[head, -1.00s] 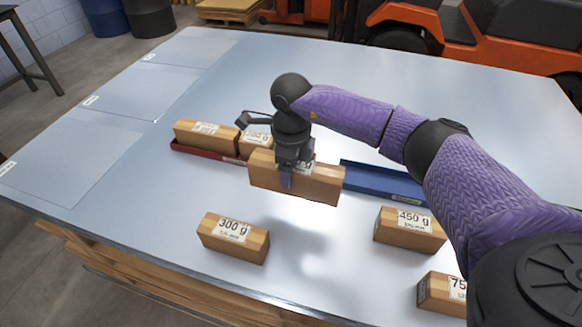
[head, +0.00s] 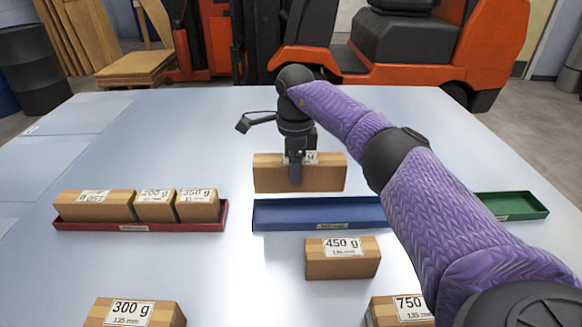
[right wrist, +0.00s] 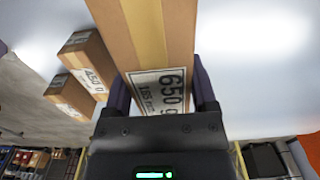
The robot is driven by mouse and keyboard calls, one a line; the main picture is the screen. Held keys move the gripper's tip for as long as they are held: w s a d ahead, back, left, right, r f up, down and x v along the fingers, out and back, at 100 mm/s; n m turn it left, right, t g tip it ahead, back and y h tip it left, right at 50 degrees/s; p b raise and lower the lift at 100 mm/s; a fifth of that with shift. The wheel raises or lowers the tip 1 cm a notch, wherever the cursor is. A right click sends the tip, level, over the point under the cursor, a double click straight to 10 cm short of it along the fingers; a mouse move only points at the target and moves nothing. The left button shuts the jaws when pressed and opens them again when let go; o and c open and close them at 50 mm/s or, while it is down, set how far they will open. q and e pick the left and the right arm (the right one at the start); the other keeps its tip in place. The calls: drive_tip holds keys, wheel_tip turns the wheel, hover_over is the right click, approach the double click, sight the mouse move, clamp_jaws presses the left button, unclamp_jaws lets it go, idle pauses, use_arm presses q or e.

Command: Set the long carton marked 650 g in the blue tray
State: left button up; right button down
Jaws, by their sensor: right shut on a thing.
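The long carton marked 650 g (head: 325,179) is held in my right gripper (head: 296,172), just above and behind the left part of the blue tray in the head view. The right wrist view shows its 650 g label (right wrist: 165,92) between the fingers. My right gripper is shut on this carton. The blue tray (head: 290,216) lies empty on the table below; my right arm hides its right end. My left gripper is not in view.
A red tray (head: 140,228) on the left holds several cartons. A green tray (head: 512,205) lies at right, partly behind my arm. Cartons marked 450 g (head: 342,262), 300 g (head: 135,313) and 750 g (head: 398,312) stand nearer. The table behind the trays is clear.

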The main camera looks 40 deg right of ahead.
wheel_tip(320, 180, down, 8)
drive_tip(key=b, duration=0.5)
drive_tip(key=shift+f, duration=0.55)
drive_tip(key=shift+c, duration=1.4)
unclamp_jaws()
drive_tip(key=shift+o, duration=1.3)
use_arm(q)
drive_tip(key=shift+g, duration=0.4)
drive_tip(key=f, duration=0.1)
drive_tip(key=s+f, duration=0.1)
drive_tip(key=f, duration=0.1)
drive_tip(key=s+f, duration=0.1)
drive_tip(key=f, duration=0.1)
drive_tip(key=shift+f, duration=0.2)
use_arm(e)
wheel_tip(320, 180, up, 10)
drive_tip(key=p, duration=0.3)
drive_tip(key=shift+f+p, duration=0.25)
drive_tip(key=shift+p, duration=0.15)
drive_tip(key=shift+r, duration=0.3)
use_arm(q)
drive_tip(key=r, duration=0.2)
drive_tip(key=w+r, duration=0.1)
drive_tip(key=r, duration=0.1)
